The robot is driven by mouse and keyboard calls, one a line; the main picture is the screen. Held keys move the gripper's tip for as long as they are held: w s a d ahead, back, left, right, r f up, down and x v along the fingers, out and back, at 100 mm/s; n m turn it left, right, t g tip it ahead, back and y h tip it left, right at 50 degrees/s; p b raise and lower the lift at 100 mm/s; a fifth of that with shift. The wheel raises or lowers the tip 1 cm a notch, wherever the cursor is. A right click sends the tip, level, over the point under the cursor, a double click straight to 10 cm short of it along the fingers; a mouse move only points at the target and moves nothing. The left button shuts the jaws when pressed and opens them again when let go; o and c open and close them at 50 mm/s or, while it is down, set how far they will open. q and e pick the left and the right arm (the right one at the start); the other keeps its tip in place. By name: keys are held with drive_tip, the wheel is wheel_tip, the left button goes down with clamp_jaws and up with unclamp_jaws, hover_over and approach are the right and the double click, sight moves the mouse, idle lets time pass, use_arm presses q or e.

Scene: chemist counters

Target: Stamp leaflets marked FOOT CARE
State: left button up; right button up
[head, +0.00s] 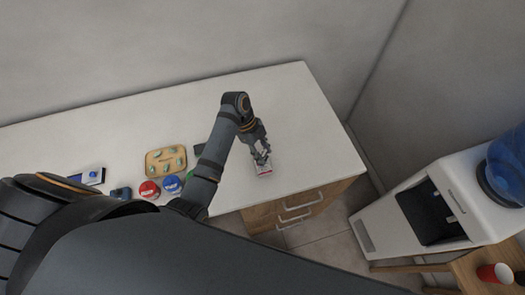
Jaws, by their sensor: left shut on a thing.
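My left gripper (262,158) is over the right part of the white counter (290,110), pointing down. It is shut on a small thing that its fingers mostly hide. A small white-and-red piece (264,170) shows right at the fingertips, near the counter's front edge. I cannot tell whether it is the held thing itself or lies under it. No FOOT CARE lettering can be read at this size. Red (149,189) and blue (171,184) round items stand at the counter's front, left of my arm. My right gripper is not in view.
A wooden tray (151,167) with several green pieces lies left of my arm. A dark blue item (121,193) and a white-and-blue item (88,176) lie farther left. A black item (199,149) is partly behind my arm. A water cooler (380,215) and red cup (494,273) are at right.

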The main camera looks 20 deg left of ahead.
use_arm(q)
wheel_tip(320, 180, up, 3)
drive_tip(key=shift+f+p, duration=0.1)
drive_tip(key=shift+p, duration=1.1)
drive_tip(key=shift+r+p, duration=0.6)
drive_tip(key=shift+r, duration=0.5)
